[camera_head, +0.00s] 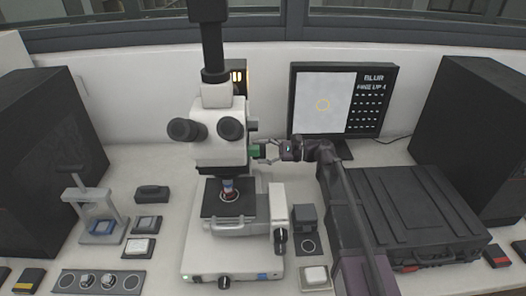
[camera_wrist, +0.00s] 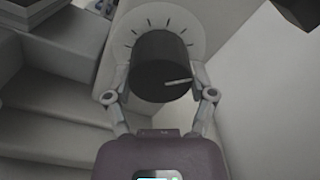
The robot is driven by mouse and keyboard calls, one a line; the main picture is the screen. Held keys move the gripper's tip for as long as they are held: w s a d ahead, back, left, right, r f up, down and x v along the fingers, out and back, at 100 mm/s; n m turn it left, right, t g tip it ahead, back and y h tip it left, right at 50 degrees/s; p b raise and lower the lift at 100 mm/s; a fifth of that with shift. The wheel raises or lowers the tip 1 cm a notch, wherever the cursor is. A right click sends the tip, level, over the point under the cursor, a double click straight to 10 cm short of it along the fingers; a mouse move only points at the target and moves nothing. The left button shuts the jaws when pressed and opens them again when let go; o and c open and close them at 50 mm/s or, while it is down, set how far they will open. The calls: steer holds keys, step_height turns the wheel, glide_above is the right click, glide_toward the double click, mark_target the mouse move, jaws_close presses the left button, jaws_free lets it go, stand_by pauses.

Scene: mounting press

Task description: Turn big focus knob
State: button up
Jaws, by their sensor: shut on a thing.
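The big focus knob (camera_wrist: 162,66) is a black cylinder with a white pointer line. It stands in front of a pale round dial with dark tick marks in the wrist view. The pointer line lies toward the lower right of its face. My gripper (camera_wrist: 160,92) is shut on the knob, one finger at each side. In the head view, my gripper (camera_head: 267,153) reaches from the right to the right side of the white microscope (camera_head: 220,137). The knob is hard to make out there.
A monitor (camera_head: 338,102) behind shows "BLUR" and a yellow ring. A black case (camera_head: 418,205) lies right of the microscope. A small press (camera_head: 97,212) and several small blocks stand at left. A lower dark knob (camera_head: 281,242) sits on the microscope's pillar.

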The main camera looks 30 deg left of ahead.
steer(key=m, duration=0.5)
steer(key=shift+s, duration=0.2)
stand_by(0.4)
steer(key=o, duration=1.1)
steer(key=shift+c, duration=0.2)
steer(key=shift+w+d, duration=0.15)
steer(key=v, duration=1.1)
steer(key=shift+d, duration=0.35)
steer(key=shift+r, duration=0.1)
stand_by(0.4)
